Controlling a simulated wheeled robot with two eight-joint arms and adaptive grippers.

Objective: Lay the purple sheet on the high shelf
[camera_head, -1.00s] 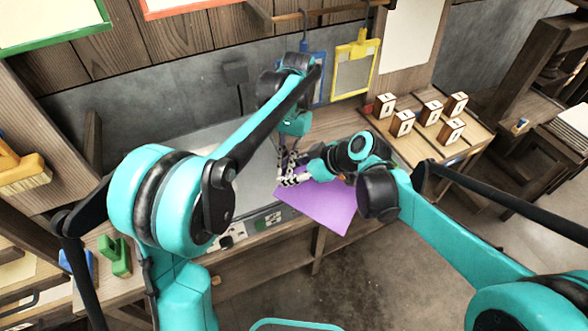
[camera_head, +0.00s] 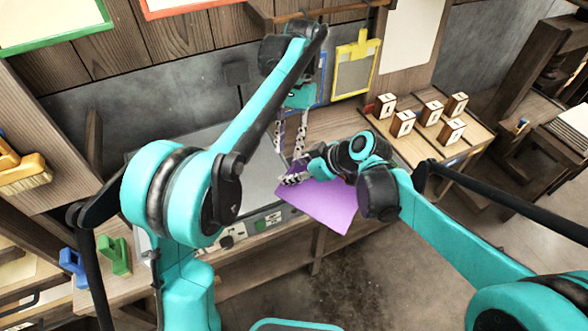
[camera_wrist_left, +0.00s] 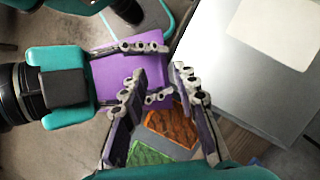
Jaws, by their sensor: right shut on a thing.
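The purple sheet (camera_head: 325,205) hangs out over the front edge of the bench, tilted. My right gripper (camera_head: 291,180) is shut on its upper left edge. In the left wrist view the sheet (camera_wrist_left: 113,67) lies partly behind the right gripper's fingers (camera_wrist_left: 150,72). My left gripper (camera_head: 290,143) is above and behind the right one, apart from the sheet. Its fingers (camera_wrist_left: 157,73) are spread with nothing between them. I cannot tell for sure which surface is the high shelf; a wooden ledge with a rod (camera_head: 318,10) shows at the top edge.
A grey metal-topped unit (camera_head: 254,190) stands under the grippers. A yellow frame (camera_head: 357,65) and a blue frame (camera_head: 323,90) hang on the wall behind. Several wooden blocks (camera_head: 431,112) stand on the bench at right. Green (camera_head: 114,254) and blue holders sit at left.

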